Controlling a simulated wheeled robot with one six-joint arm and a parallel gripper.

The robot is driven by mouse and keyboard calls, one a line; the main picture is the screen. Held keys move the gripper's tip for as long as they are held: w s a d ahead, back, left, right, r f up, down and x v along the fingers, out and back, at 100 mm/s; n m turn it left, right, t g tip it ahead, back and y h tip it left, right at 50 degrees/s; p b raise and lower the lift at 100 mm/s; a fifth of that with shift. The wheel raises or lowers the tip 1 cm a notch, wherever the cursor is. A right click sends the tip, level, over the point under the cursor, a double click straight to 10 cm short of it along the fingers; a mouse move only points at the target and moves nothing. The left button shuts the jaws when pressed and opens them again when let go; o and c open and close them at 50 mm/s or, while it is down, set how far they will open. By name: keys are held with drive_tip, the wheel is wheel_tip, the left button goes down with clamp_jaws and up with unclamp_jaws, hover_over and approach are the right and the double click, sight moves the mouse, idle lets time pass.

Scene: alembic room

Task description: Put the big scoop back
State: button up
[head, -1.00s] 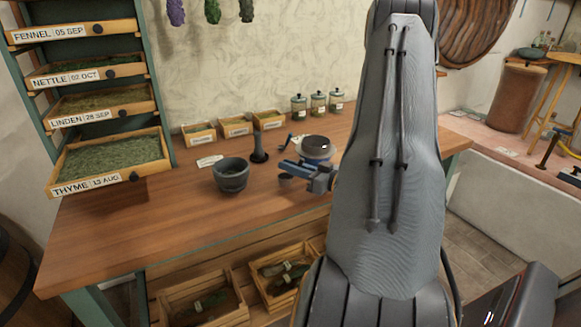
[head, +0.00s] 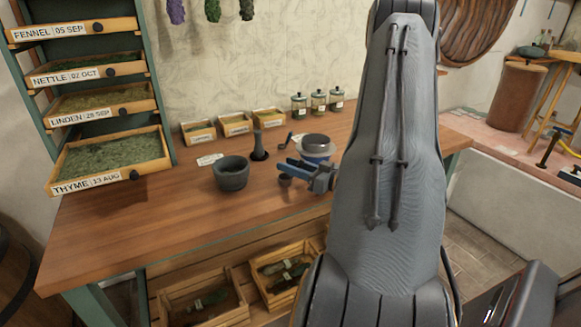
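My gripper (head: 289,167) is over the workbench, just in front of the white scale with a dark pan (head: 315,142). Its two blue fingers point left and look apart, with nothing clearly between them. A small dark rounded thing (head: 285,180) shows just below the fingers; I cannot tell whether it is a scoop or whether the gripper touches it. Another small dark thing with a thin handle (head: 287,140) is behind the gripper, left of the scale; it may be a scoop. My forearm hides the bench to the right.
A dark mortar (head: 231,174) and an upright pestle (head: 259,147) stand left of the gripper. Small labelled boxes (head: 235,124) and lidded jars (head: 318,101) line the wall. A rack of herb drawers (head: 110,160) is at left. The workbench (head: 130,225) is clear at front left.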

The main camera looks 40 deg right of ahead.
drive_tip(key=b+v, duration=0.2)
drive_tip(key=v, duration=1)
